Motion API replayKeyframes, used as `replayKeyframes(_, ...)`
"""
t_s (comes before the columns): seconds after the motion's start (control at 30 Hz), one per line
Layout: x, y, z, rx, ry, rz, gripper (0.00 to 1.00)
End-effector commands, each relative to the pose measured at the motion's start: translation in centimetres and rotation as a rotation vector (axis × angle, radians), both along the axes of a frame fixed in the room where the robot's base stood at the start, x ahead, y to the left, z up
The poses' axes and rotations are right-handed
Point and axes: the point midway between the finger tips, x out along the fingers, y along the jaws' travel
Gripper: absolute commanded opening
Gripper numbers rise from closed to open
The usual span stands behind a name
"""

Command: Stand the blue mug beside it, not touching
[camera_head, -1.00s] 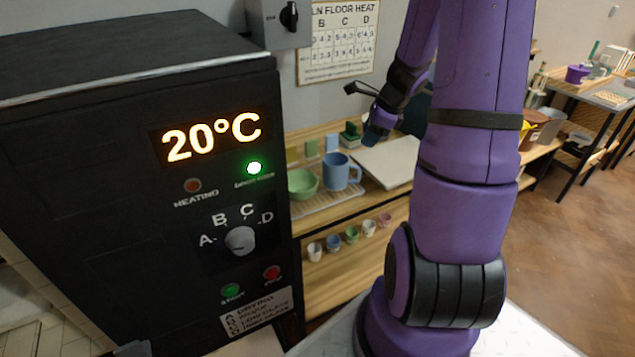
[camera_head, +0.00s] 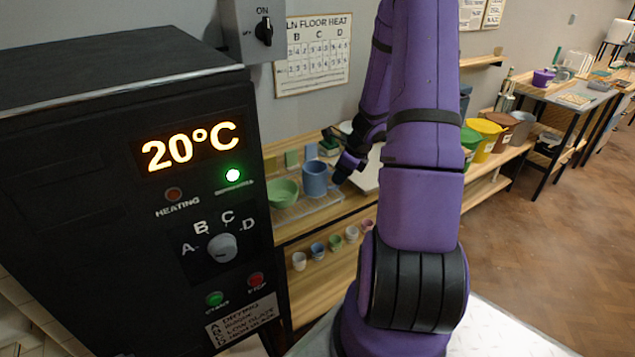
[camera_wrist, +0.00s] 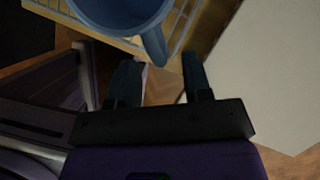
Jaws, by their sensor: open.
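The blue mug (camera_head: 315,179) stands upright on a wire rack (camera_head: 300,212) on the wooden shelf. The green bowl (camera_head: 283,193) stands close on its left; I cannot tell whether they touch. My gripper (camera_head: 342,174) is open, just right of the mug, and hides its handle in the head view. In the wrist view the mug (camera_wrist: 118,12) is at the top, partly cut off. Its handle (camera_wrist: 156,46) points toward the gap between the fingertips of my gripper (camera_wrist: 160,66). I cannot tell whether they touch it.
The black kiln (camera_head: 120,250) stands at left, its display reading 20°C. Several small cups (camera_head: 318,249) stand on the lower shelf. A pale board (camera_wrist: 265,75) lies right of the rack. Coloured buckets (camera_head: 485,138) stand farther right.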

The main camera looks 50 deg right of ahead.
Motion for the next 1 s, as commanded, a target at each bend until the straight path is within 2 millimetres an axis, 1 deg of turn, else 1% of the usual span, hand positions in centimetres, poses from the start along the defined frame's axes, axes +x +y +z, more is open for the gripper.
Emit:
replayKeyframes(0.1, 0.5, 0.2, -1.5, 0.004, 0.001, -0.002, 0.45)
replayKeyframes(0.3, 1.3, 0.6, -3.6, 0.002, 0.001, -0.001, 0.45)
replayKeyframes(0.43, 1.6, 0.7, -4.2, 0.001, 0.0, -0.001, 0.45)
replayKeyframes(0.67, 1.6, 0.7, -4.2, 0.001, 0.001, 0.0, 0.45)
replayKeyframes(0.77, 1.6, 0.7, -4.2, 0.0, 0.001, 0.0, 0.25)
replayKeyframes(0.8, 1.6, 0.7, -4.2, 0.0, 0.001, 0.0, 0.15)
replayKeyframes(0.87, 1.6, 0.7, -4.2, 0.0, 0.001, 0.0, 0.02)
replayKeyframes(0.9, 1.6, 0.7, -4.2, 0.0, 0.001, 0.0, 0.0)
replayKeyframes(1.0, 1.6, 0.7, -4.2, 0.0, 0.001, 0.0, 0.0)
